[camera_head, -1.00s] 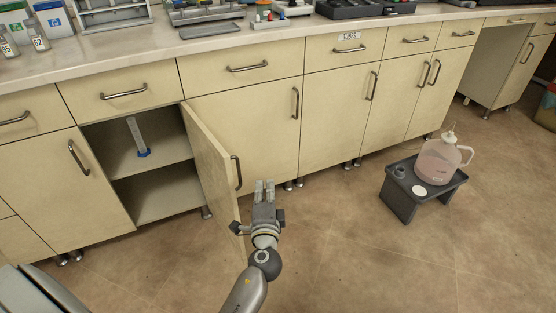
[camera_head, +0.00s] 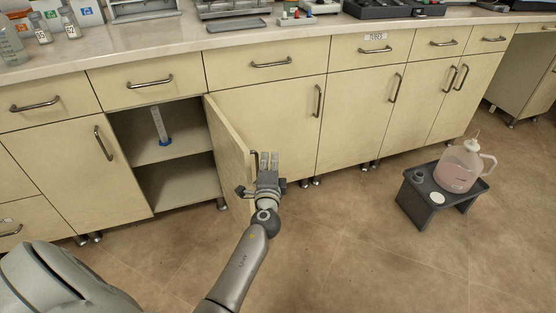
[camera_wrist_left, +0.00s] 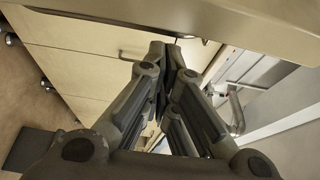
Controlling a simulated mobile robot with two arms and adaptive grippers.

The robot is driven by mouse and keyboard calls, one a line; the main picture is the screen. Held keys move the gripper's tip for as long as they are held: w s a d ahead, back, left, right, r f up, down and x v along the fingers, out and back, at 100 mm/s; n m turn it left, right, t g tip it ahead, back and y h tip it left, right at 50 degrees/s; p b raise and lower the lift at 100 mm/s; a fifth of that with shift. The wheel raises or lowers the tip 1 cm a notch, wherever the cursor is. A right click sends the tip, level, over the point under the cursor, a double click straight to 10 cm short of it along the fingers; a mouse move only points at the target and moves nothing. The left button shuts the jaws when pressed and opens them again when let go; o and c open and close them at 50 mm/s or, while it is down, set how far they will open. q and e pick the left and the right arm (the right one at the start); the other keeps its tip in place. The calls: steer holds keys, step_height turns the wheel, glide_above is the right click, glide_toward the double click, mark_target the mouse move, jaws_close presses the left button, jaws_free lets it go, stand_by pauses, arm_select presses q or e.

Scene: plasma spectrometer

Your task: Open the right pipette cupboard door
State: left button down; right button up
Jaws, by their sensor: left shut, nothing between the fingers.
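The pale wooden cupboard door (camera_head: 228,150) stands swung out from the right side of an open two-shelf cupboard (camera_head: 180,185). Its metal handle (camera_head: 252,160) is on the outer face, partly hidden behind my left gripper. My left gripper (camera_head: 268,160) is shut and empty, just right of the door's free edge and beside the handle. I cannot tell whether it touches the door. In the left wrist view the fingers (camera_wrist_left: 171,55) come together with nothing seen between them. My right gripper is not in view.
A clear cylinder with a blue base (camera_head: 160,130) stands on the upper shelf. Closed cupboards and drawers line the bench (camera_head: 330,45) on both sides. A small grey stool (camera_head: 420,200) with a pinkish jug (camera_head: 458,168) stands on the floor at right. The floor between is clear.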

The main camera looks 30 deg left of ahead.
arm_select(q)
steer(key=shift+s+a+f, duration=0.1)
steer(key=shift+s+a, duration=0.1)
